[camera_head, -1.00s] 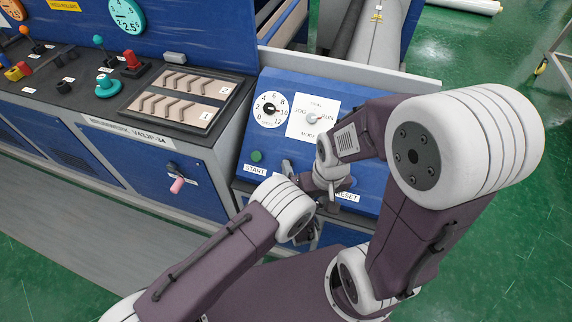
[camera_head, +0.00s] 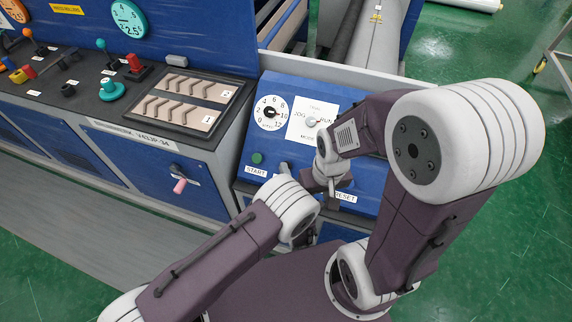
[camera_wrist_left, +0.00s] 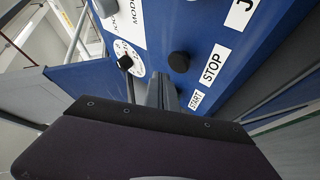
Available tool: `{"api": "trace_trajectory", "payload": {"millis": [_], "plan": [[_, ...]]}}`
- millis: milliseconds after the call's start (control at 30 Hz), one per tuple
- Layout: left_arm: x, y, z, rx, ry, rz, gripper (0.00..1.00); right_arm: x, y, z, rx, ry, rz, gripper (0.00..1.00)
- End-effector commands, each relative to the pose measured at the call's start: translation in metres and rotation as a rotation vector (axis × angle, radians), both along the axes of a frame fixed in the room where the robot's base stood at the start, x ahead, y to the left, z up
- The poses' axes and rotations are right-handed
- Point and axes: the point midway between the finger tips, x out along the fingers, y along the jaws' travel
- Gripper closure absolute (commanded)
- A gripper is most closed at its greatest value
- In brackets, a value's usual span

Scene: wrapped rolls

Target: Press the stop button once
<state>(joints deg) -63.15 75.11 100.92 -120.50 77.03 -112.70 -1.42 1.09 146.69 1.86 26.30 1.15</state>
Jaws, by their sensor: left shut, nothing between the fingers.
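The stop button shows in the left wrist view as a dark round knob (camera_wrist_left: 179,62) beside the white STOP label (camera_wrist_left: 212,63) on the blue panel (camera_wrist_left: 205,25). In the head view my arms hide it. My left gripper (camera_wrist_left: 161,85) is shut and empty, its fingers pointing at the panel, just below the stop button in the left wrist view. Whether it touches the panel I cannot tell. In the head view its tip (camera_head: 284,168) shows right of the START label (camera_head: 256,171). My right gripper (camera_head: 333,190) is over the panel near the RESET label; its fingers are unclear.
The green start button (camera_head: 257,157) sits above its label. A numbered speed dial (camera_head: 270,112) and a mode switch (camera_head: 311,122) are higher on the panel. A control desk (camera_head: 60,95) with levers and knobs is at the left.

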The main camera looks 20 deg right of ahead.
Motion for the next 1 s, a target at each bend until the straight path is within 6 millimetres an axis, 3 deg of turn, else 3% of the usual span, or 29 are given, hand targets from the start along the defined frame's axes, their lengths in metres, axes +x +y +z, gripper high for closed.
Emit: {"api": "trace_trajectory", "payload": {"millis": [33, 333, 1000], "plan": [[-0.003, 0.001, 0.01, 0.002, 0.0, -0.001, 1.0, 0.0, 0.0, 0.011, 0.0, -0.001, 0.0, 0.64], [-0.018, 0.012, 0.03, 0.001, 0.0, 0.0, 1.0, 0.0, 0.0, 0.036, 0.0, -0.001, 0.0, 0.64], [-0.02, 0.014, 0.031, 0.0, -0.001, 0.001, 1.0, 0.0, 0.0, 0.036, 0.0, -0.001, 0.0, 0.64]]}}
